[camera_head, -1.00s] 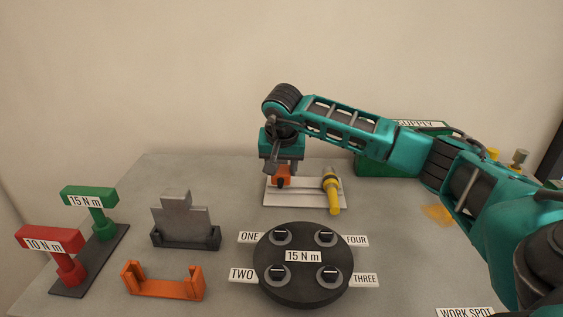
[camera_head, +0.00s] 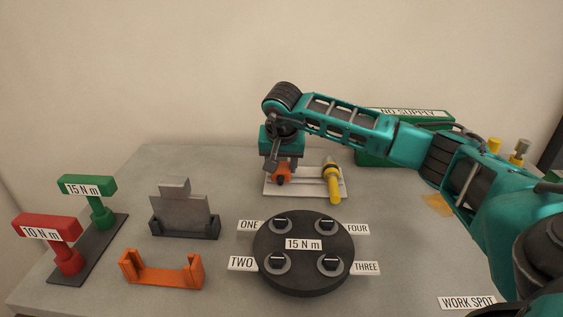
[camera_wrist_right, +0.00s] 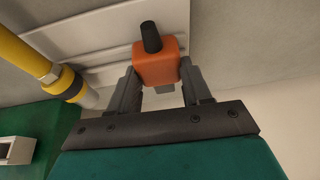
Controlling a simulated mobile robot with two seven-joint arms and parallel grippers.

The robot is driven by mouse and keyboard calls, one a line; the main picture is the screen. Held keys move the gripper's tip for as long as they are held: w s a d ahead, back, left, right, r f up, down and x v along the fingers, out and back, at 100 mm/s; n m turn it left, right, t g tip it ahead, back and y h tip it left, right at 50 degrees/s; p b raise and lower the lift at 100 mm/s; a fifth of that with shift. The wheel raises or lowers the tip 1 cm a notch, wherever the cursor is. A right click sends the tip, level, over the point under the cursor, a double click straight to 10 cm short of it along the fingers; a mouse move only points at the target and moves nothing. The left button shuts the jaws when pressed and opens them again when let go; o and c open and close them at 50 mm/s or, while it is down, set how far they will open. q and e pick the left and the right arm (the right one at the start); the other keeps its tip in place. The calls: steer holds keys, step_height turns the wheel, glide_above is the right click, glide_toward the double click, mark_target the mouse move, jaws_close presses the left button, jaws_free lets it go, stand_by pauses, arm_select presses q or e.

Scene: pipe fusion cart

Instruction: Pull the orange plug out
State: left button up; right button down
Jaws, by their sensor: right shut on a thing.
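The orange plug (camera_head: 282,174) is at the left part of a pale plate (camera_head: 306,196) at the back of the table. My right gripper (camera_head: 284,163) comes down over it from above and is shut on it. In the right wrist view the orange plug (camera_wrist_right: 157,64) with its black stub sits between the two grey fingers of my right gripper (camera_wrist_right: 158,80). The pale plate (camera_wrist_right: 95,42) lies behind it. I cannot tell whether the plug is still seated or clear of the plate. My left gripper is not in view.
A yellow-handled fitting (camera_head: 332,183) stands on the plate right of the plug. A green box (camera_head: 375,158) is behind my right arm. In front are a black round flange (camera_head: 303,283), an orange bracket (camera_head: 161,273) and a grey block holder (camera_head: 184,230). Red (camera_head: 48,228) and green (camera_head: 87,186) tools stand left.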

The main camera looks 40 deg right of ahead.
steer(key=shift+f, duration=0.2)
steer(key=shift+c, duration=2.1)
jaws_free()
steer(key=p+v, duration=0.1)
steer(key=v, duration=1.2)
